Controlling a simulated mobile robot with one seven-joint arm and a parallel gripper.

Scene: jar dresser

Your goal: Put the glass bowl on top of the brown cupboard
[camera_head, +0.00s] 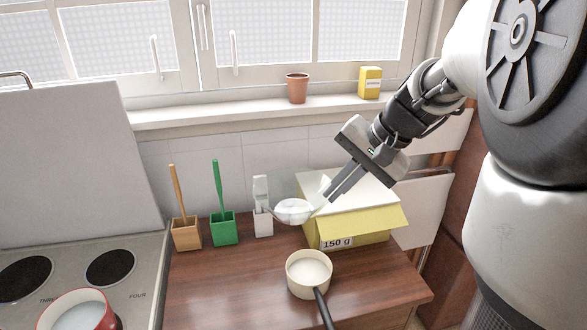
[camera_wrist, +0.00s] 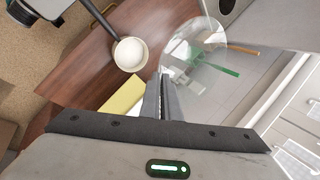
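The clear glass bowl (camera_head: 294,211) is at the fingertips of my gripper (camera_head: 331,196), above the back of the brown cupboard (camera_head: 220,285). In the wrist view the round bowl (camera_wrist: 194,50) extends from the tips of my gripper (camera_wrist: 161,84), whose two fingers are close together on its rim. The bowl looks tilted and held clear of the brown wooden top, which also shows in the wrist view (camera_wrist: 85,70). Its see-through wall makes its exact edge hard to tell.
A yellow box (camera_head: 350,228) stands under my gripper, right of the bowl. A white pan (camera_head: 309,272) is in front. Green (camera_head: 224,231), wooden (camera_head: 186,236) and white (camera_head: 263,222) holders stand left. A stove (camera_head: 75,262) adjoins. The cupboard's front left is clear.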

